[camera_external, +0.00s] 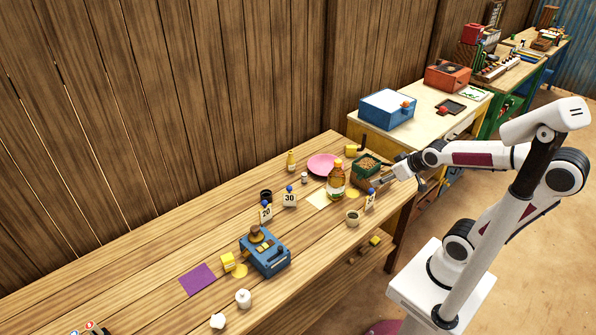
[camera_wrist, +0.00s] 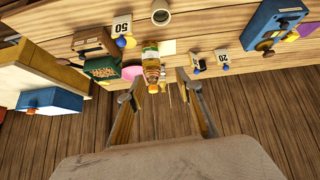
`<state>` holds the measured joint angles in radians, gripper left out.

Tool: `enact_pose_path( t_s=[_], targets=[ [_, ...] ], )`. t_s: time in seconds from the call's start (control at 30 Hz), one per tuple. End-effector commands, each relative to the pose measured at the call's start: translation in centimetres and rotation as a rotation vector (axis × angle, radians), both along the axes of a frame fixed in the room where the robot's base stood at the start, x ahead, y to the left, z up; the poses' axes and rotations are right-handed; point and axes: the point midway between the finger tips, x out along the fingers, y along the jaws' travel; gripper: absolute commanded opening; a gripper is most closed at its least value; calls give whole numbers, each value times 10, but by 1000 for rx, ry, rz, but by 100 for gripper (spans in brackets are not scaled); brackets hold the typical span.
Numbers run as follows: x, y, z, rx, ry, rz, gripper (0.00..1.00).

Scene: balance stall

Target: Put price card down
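Price cards 20 (camera_external: 266,213) and 30 (camera_external: 290,199) stand farther left on the table. In the wrist view my gripper (camera_wrist: 160,76) has its fingers wide apart. No card is between them.
A bottle (camera_external: 336,183), a green box of grain (camera_external: 367,167), a pink plate (camera_external: 323,164) and a small cup (camera_external: 352,217) crowd the card. A blue scale-like device (camera_external: 265,253) stands left of them. The table's left part (camera_external: 120,285) has bare room.

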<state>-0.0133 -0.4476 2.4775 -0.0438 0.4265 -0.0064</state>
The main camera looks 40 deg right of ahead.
Motion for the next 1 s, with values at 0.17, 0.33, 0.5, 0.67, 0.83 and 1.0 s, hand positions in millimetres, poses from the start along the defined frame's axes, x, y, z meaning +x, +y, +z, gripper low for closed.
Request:
enact_pose_path(
  t_s=[0.17, 0.33, 0.5, 0.67, 0.83, 1.0],
  targets=[
    [-44, -2, 6, 12, 62, -19, 35],
    [-86, -1, 8, 27, 126, -33, 35],
    [-116, -1, 7, 36, 172, -40, 35],
    [-127, 0, 7, 40, 193, -42, 35],
    [-128, 0, 6, 40, 195, -42, 35],
    [-128, 0, 6, 40, 195, -42, 35]
  ],
)
